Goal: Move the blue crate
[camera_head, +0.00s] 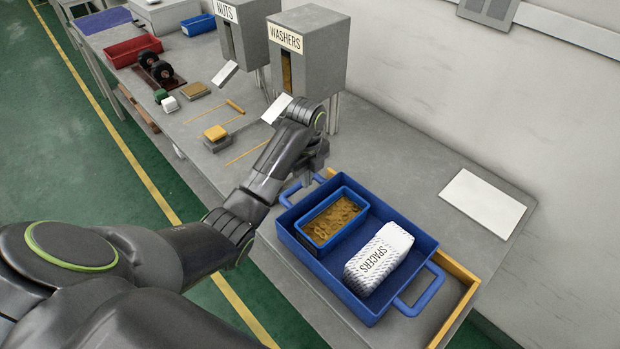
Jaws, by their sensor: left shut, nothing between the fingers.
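The blue crate (322,276) sits on the near right end of the grey workbench, with a loop handle at its far left end and another at its near right end. My left gripper (318,176) is shut and empty. It points down just beyond the crate's far left end, near that handle. I cannot tell whether it touches the handle. My right gripper is not in view.
A yellow edging strip (457,277) runs by the crate's right side. A white sheet (483,203) lies to the right. The WASHERS dispenser (320,50) and the NUTS dispenser (243,35) stand behind my left arm. A red bin (134,50) and loose parts lie farther left.

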